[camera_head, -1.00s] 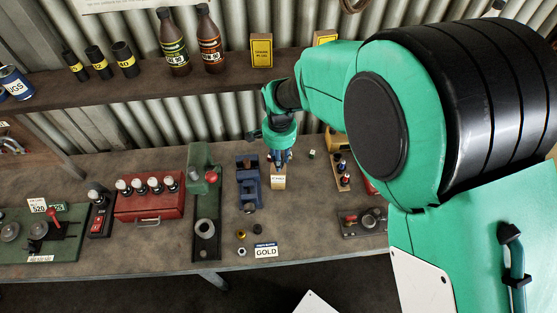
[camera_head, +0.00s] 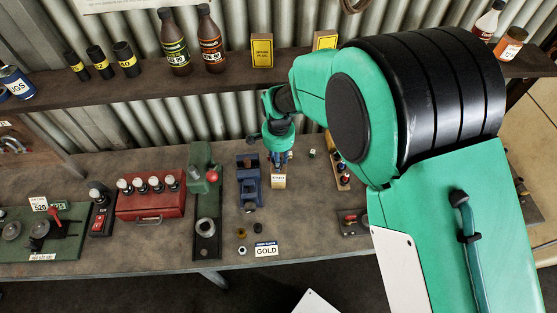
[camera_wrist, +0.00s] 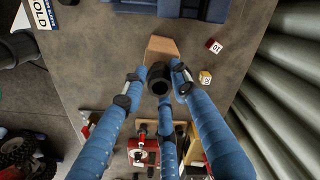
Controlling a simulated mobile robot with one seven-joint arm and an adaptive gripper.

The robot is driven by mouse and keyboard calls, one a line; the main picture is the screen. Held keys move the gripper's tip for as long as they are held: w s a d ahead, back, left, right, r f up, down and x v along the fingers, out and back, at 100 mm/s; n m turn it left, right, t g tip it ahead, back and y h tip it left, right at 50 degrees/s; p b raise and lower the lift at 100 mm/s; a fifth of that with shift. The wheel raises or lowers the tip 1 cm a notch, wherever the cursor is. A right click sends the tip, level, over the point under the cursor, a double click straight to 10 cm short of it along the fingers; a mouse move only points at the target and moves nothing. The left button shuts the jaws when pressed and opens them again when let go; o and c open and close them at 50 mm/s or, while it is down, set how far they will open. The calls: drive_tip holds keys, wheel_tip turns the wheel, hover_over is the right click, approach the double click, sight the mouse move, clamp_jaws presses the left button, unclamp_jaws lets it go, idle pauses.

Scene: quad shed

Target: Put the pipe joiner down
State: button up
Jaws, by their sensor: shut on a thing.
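The pipe joiner (camera_wrist: 160,80) is a short black hollow cylinder, seen end-on in the wrist view. My gripper (camera_wrist: 158,75), with blue fingers, is shut around it. In the head view my gripper (camera_head: 279,158) points down over the same block (camera_head: 278,182) on the workbench (camera_head: 165,235), right of a blue vise (camera_head: 248,180). The joiner is too small and covered to make out there.
Two small dice-like cubes (camera_wrist: 214,47) lie beside the block. A GOLD sign (camera_head: 266,250) and small rings (camera_head: 242,234) lie near the bench's front edge. A green press (camera_head: 205,205) and red box (camera_head: 150,200) stand left. A shelf (camera_head: 135,88) with bottles runs above.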

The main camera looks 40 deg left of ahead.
drive_tip(key=shift+f, duration=0.2)
drive_tip(key=o, duration=0.9)
drive_tip(key=shift+o, duration=0.2)
wheel_tip(320, 180, up, 12)
drive_tip(key=shift+r+b, duration=0.15)
drive_tip(key=shift+b, duration=0.15)
idle(0.5)
drive_tip(key=shift+d+r, duration=0.1)
idle(0.4)
